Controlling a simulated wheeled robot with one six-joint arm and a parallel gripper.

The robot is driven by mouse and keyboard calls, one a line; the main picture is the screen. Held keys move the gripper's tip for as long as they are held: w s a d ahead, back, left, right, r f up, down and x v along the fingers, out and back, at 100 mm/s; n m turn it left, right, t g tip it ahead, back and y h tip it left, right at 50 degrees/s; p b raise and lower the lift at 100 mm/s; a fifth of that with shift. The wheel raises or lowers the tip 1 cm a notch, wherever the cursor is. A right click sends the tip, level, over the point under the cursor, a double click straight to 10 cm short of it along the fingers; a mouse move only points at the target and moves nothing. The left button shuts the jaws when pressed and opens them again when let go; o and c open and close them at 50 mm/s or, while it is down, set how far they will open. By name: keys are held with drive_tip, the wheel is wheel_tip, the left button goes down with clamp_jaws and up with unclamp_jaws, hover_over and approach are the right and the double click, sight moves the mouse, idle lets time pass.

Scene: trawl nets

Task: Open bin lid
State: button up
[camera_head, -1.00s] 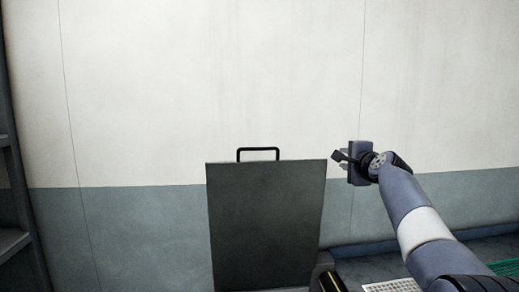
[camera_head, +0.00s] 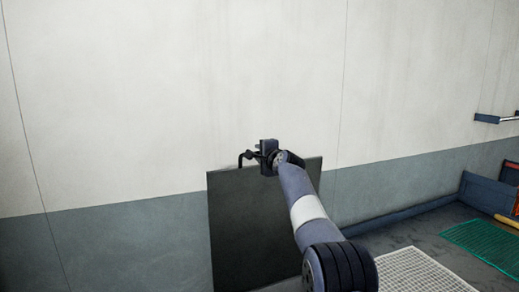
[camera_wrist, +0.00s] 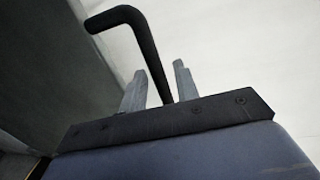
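The bin lid (camera_head: 250,225) is a dark grey flat panel standing upright in front of the wall in the head view. Its black handle (camera_head: 241,160) rises from its top edge; my gripper covers most of it. My gripper (camera_head: 262,157) is at the handle, above the lid's top edge. In the wrist view, the bent handle bar (camera_wrist: 155,72) passes between the two grey fingers of my gripper (camera_wrist: 160,68). The fingers are apart, with narrow gaps beside the bar, and do not look clamped on it. The bin body is not visible.
A pale wall with a grey lower band stands behind the lid. At right, a white grid panel (camera_head: 422,275) and a green net (camera_head: 485,243) lie low. A blue ledge (camera_head: 487,193) and a wall bracket (camera_head: 490,119) are farther right. The wall left of the lid is clear.

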drive_tip(key=shift+w+a, duration=0.15)
drive_tip(key=shift+w, duration=0.05)
drive_tip(key=shift+c, duration=0.2)
drive_tip(key=shift+f, duration=0.1)
clamp_jaws()
